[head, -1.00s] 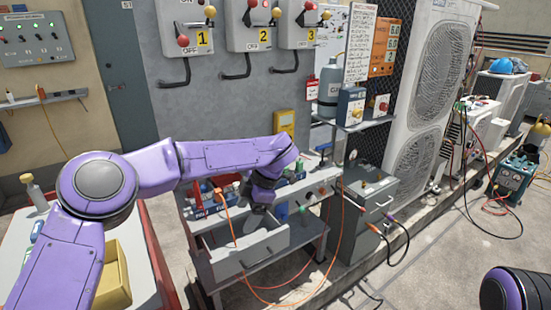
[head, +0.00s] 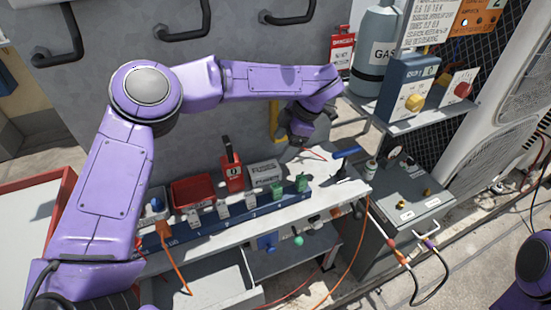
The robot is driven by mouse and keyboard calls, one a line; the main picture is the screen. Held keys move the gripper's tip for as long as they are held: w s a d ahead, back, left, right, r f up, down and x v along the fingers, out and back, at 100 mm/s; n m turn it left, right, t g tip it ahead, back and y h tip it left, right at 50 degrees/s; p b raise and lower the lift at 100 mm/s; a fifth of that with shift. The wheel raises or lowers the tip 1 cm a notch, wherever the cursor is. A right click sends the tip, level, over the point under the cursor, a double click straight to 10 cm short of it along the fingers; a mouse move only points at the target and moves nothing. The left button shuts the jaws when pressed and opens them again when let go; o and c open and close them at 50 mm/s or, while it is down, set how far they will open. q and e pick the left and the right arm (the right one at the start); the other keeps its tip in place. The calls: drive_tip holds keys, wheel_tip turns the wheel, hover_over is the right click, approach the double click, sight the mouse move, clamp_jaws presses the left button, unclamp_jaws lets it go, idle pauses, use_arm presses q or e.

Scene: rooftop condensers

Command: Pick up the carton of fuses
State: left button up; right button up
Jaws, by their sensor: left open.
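The carton of fuses (head: 265,173) is a small grey box with dark lettering. It stands on the bench top, behind the blue strip and beside a red box. My left gripper (head: 299,142) is open and empty. In the picture it is just above and to the right of the carton, apart from it. Its fingers are dark and partly hidden by its own wrist. Of my right arm only a purple link shows at the lower right edge; its gripper is out of the picture.
A red tray (head: 193,190) and a red box (head: 231,176) with a black top stand left of the carton. A blue-handled tool (head: 345,154) is to the right. An open drawer (head: 205,285) juts out below. A gas cylinder (head: 376,55) stands behind on the right.

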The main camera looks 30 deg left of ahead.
sight(265, 168)
use_arm(q)
drive_tip(key=s+a+f, duration=0.1)
drive_tip(key=f, duration=0.1)
drive_tip(key=s+a+f, duration=0.1)
drive_tip(key=s, duration=0.1)
drive_tip(key=shift+a+f+p, duration=0.15)
drive_tip(key=shift+f+p, duration=0.15)
drive_tip(key=shift+f, duration=0.05)
drive_tip(key=x, duration=0.2)
drive_tip(key=w+x, duration=0.1)
drive_tip(key=x, duration=0.1)
drive_tip(key=shift+f+p, duration=0.35)
drive_tip(key=shift+f, duration=0.05)
drive_tip(key=shift+s+f, duration=0.1)
drive_tip(key=shift+s, duration=0.15)
drive_tip(key=shift+c, duration=0.3)
drive_tip(key=c, duration=0.9)
use_arm(e)
drive_tip(key=shift+s+r, duration=0.55)
drive_tip(key=shift+r, duration=0.15)
